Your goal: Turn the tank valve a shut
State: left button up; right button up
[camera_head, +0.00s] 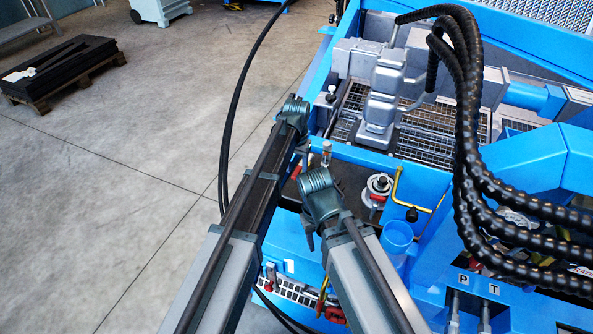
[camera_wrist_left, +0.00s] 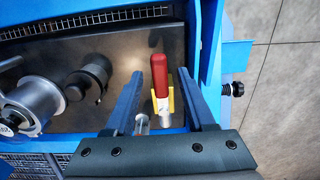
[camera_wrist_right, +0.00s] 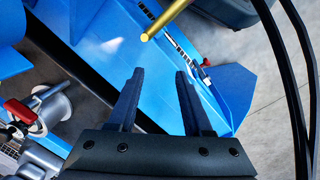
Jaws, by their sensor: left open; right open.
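In the left wrist view a valve with a red lever (camera_wrist_left: 158,72) and a yellow plate behind it appears between the fingers of my left gripper (camera_wrist_left: 158,76). The gripper is open; I cannot tell how far below it the lever lies. Another red-handled valve (camera_wrist_right: 22,112) shows at the left of the right wrist view, and a metal valve with red (camera_head: 379,187) stands on the dark panel in the head view. No label tells which is tank valve a. My right gripper (camera_wrist_right: 159,76) is open and empty above a blue surface.
A yellow pipe (camera_head: 397,185) and a blue cup-like cylinder (camera_head: 397,236) are near the panel. Thick black hoses (camera_head: 468,120) hang at the right. A yellow rod (camera_wrist_right: 165,18) lies ahead of my right gripper. Open concrete floor (camera_head: 120,190) is at the left.

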pick_arm(q)
jog(key=shift+c, duration=0.3)
grip_shut()
dwell(1.1)
